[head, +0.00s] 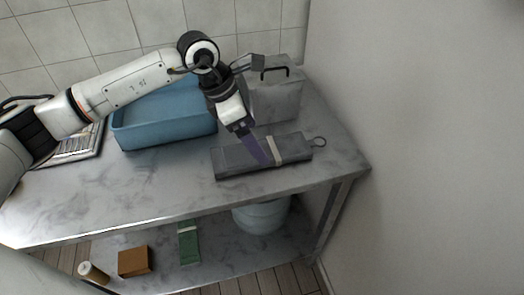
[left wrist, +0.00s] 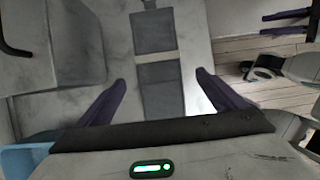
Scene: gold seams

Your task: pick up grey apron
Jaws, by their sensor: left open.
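The grey apron (head: 240,158) is folded into a long flat bundle with a pale band around it and a loop at its right end. It lies on the marble-look worktop (head: 180,193) near the front edge. My left gripper (head: 267,158) points down over the apron near the band. In the left wrist view the apron (left wrist: 160,88) runs between the two parted purple fingers of my left gripper (left wrist: 162,98), with space on both sides. I cannot tell how far the fingertips are above the worktop.
A blue bin (head: 165,130) stands left of the apron, and a grey box with a black handle (head: 275,97) stands behind it. A wall closes off the right side. On the lower shelf are a brown block (head: 134,262), a green bundle (head: 189,243) and a pale-blue round container (head: 260,217).

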